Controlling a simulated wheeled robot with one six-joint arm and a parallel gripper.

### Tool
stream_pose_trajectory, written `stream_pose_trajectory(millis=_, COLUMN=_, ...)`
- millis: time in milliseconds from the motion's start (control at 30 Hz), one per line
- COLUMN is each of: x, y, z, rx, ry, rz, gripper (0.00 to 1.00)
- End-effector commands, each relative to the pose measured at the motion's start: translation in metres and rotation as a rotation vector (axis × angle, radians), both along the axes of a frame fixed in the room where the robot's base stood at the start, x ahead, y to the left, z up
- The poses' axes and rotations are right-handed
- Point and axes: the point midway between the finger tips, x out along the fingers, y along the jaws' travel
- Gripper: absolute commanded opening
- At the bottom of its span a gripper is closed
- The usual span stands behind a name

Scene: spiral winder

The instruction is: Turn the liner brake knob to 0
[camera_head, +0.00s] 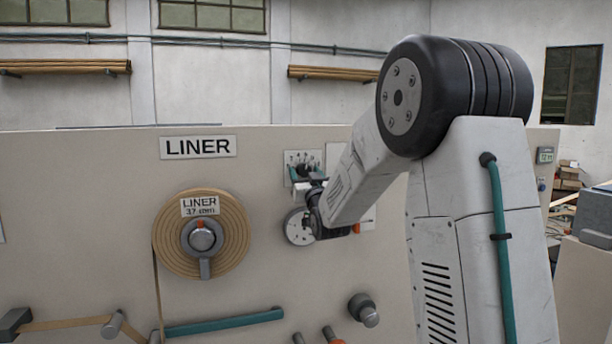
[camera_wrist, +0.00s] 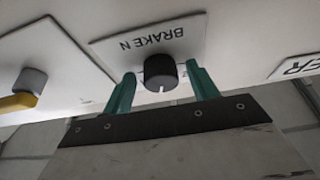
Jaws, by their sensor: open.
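The brake knob (camera_wrist: 161,72) is black and round with a white pointer line. In the wrist view it stands on a pale plate (camera_wrist: 112,50) marked "BRAKE N", which appears upside down. My gripper (camera_wrist: 160,76) is open, with one teal finger on each side of the knob; I cannot tell whether they touch it. The white line points toward the lower edge of the wrist picture. In the head view the brake plate (camera_head: 290,157) is right of the LINER sign (camera_head: 198,147), and my gripper (camera_head: 302,174) is in front of it. Its scale figures are too small to read.
A liner roll (camera_head: 171,232) on a hub is left of my gripper. A pale round disc (camera_head: 297,228) sits just below it. A yellow handle (camera_wrist: 18,102) on a neighbouring plate shows at left in the wrist view. A teal bar (camera_head: 225,322) is lower down.

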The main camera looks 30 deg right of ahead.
Motion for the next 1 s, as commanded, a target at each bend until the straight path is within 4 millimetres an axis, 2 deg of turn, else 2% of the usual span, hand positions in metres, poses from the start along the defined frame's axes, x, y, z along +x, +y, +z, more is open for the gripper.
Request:
stream_pose_trajectory(millis=200, x=0.0004, y=0.0001, z=0.0002, rx=0.0, ry=0.0, rz=0.0, gripper=0.59)
stream_pose_trajectory(millis=367, x=0.0002, y=0.0001, z=0.0003, rx=0.0, ry=0.0, rz=0.0, gripper=0.14)
stream_pose_trajectory(millis=733, x=0.0, y=-0.0002, z=0.0003, rx=-0.038, ry=0.011, rz=0.001, gripper=0.14)
stream_pose_trajectory(millis=1000, x=-0.0005, y=-0.0021, z=0.0005, rx=-0.194, ry=0.056, rz=0.0, gripper=0.14)
